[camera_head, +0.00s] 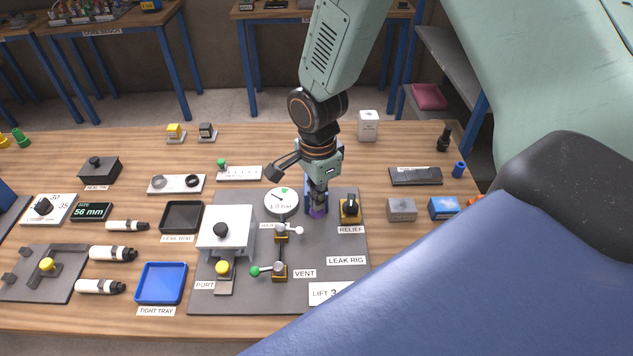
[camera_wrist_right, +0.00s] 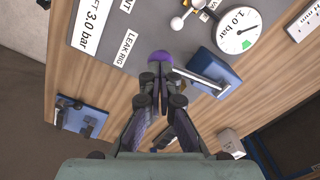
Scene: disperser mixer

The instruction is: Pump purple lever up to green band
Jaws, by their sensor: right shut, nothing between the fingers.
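The purple lever knob (camera_wrist_right: 160,57) sits on a silver rod from a blue pump body (camera_wrist_right: 222,68) in the right wrist view. In the head view the purple knob (camera_head: 318,212) shows just below my gripper, which partly hides the pump. My right gripper (camera_wrist_right: 160,86) is shut and empty, its fingertips right at the knob; I cannot tell whether they touch. It also shows from above in the head view (camera_head: 318,203). The round gauge (camera_head: 281,203) has a green band at its edge; in the wrist view the gauge (camera_wrist_right: 238,28) reads "1.0 bar". My left gripper is out of view.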

